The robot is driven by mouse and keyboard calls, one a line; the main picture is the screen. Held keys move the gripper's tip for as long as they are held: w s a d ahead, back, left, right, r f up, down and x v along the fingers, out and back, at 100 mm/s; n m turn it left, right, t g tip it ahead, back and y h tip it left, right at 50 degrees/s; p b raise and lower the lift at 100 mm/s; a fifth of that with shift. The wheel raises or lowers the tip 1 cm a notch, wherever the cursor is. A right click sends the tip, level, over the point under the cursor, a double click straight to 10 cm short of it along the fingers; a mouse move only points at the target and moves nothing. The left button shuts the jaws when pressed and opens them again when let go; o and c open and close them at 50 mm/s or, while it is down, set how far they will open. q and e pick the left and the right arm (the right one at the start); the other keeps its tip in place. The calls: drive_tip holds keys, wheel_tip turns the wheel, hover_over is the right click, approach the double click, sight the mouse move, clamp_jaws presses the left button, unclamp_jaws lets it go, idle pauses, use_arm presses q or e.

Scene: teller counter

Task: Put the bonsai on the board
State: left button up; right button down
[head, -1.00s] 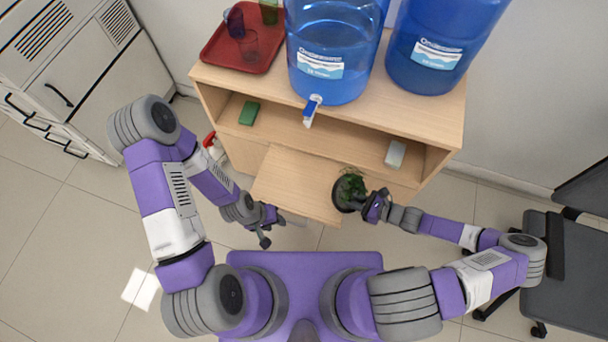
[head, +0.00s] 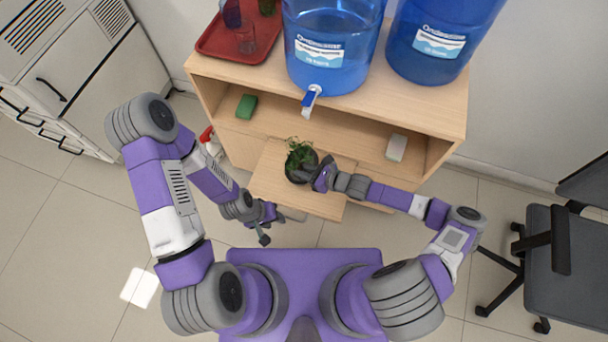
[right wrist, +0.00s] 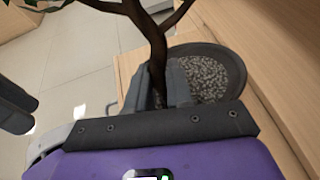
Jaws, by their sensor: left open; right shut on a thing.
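The bonsai (head: 299,155) is a small green tree in a dark round pot, above the middle of the pull-out wooden board (head: 270,190) in the head view. My right gripper (head: 312,178) is shut on the bonsai. The right wrist view shows the fingers closed around its trunk (right wrist: 155,50), with the gravel-filled pot (right wrist: 215,80) beyond. I cannot tell whether the pot touches the board. My left gripper (head: 268,222) is open and empty, left of and below the board's front edge.
The wooden cabinet (head: 390,107) carries two large blue water bottles (head: 325,50) and a red tray (head: 222,42) with cups. A green block (head: 246,106) and a pale block (head: 396,147) lie on its shelf. An office chair (head: 565,255) stands at right.

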wheel_tip(320, 180, down, 3)
drive_tip(key=shift+f+b, duration=0.2)
drive_tip(key=shift+b, duration=0.65)
drive_tip(key=shift+r, duration=0.1)
drive_tip(key=c, duration=1)
unclamp_jaws()
